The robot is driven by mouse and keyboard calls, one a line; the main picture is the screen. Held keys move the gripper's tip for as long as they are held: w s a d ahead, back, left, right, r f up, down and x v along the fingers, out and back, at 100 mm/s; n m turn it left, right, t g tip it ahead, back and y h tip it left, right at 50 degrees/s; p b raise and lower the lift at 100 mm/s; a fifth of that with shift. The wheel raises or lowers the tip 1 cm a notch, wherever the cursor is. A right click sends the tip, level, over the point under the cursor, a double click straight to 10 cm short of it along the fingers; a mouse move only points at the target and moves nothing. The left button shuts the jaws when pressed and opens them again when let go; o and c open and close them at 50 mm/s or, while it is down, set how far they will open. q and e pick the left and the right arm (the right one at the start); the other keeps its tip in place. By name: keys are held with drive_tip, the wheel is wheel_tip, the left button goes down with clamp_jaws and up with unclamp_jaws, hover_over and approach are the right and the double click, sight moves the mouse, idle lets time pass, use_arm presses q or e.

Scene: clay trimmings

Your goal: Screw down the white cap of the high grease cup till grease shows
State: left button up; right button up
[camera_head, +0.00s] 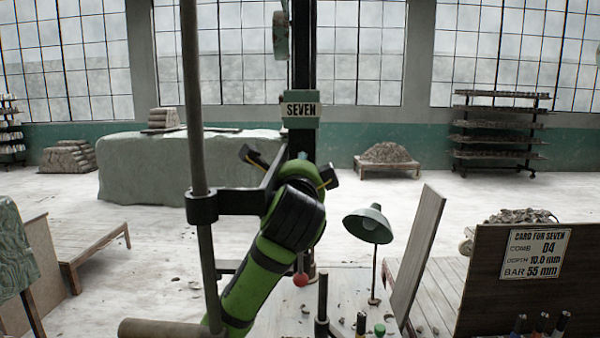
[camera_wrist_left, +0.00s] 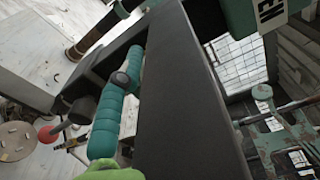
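I cannot make out the white cap or the high grease cup in either view; my arm covers part of the dark post (camera_head: 303,70) under the SEVEN sign (camera_head: 301,111). My green arm rises from the bottom of the head view to this post. Two dark prongs stand apart on either side of its wrist, and I take them for the spread fingers of my left gripper (camera_head: 292,170). No object shows between them. In the left wrist view a dark beam (camera_wrist_left: 190,100) fills the middle, beside a teal ribbed handle (camera_wrist_left: 107,122). My right gripper is not in view.
A tall grey rod (camera_head: 195,90) stands close on the left, held by a dark bracket (camera_head: 235,202). A desk lamp (camera_head: 369,224) and a wooden panel carrying a card (camera_head: 535,254) stand right. A red ball (camera_head: 300,280) hangs low.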

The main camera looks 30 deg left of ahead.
use_arm(q)
drive_tip(key=shift+o, duration=0.8)
